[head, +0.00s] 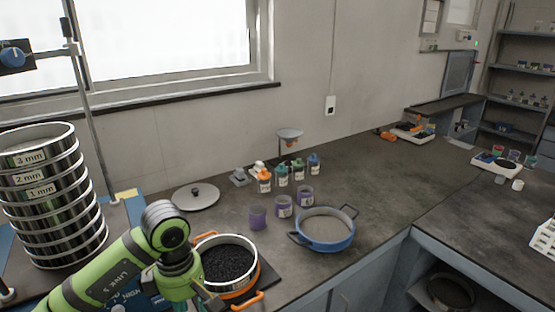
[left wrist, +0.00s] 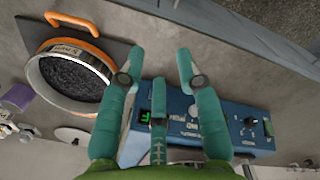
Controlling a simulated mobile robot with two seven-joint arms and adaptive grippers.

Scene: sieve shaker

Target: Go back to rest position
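My left arm comes in from the left in the head view and bends down beside the orange-handled pan; its fingertips are out of that view. In the left wrist view my left gripper (left wrist: 158,62) has its teal fingers spread, with nothing between them. Below the fingers is a blue control box (left wrist: 205,115) with a green display and a knob. The pan of black granules (head: 229,263) stands on a dark plate; it also shows left of the fingers in the wrist view (left wrist: 72,77), apart from them. My right gripper is in neither view.
A sieve stack (head: 50,200) stands at the left. A grey lid (head: 196,197), purple cups (head: 258,217), small bottles (head: 283,176) and a blue-rimmed pan (head: 326,229) stand on the bench. The bench right of the blue-rimmed pan is clear.

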